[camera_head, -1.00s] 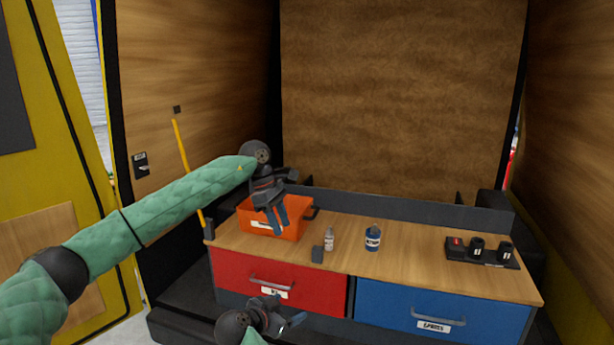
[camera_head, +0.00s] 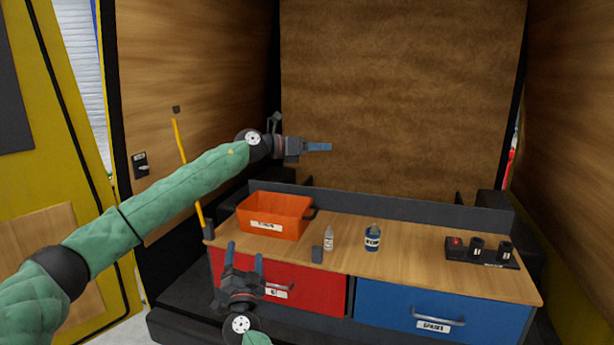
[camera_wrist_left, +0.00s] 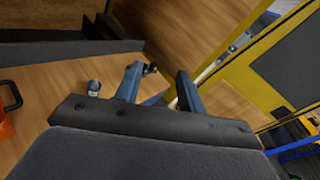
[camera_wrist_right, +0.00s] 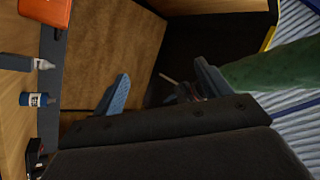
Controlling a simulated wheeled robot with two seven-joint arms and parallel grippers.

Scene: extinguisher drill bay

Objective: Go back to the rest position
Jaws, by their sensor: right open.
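My left gripper (camera_head: 320,147) is raised above and right of the orange bin (camera_head: 260,211), pointing right with nothing in it. In the left wrist view its two fingers (camera_wrist_left: 159,90) stand apart. My right gripper (camera_head: 244,252) is low in front of the red drawer (camera_head: 325,285), fingers upward. In the right wrist view its fingers (camera_wrist_right: 163,85) are wide apart and empty. The inside of the orange bin is mostly hidden by its front wall.
A blue drawer (camera_head: 400,306) is below. A yellow pole (camera_head: 183,160) leans by the left wall.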

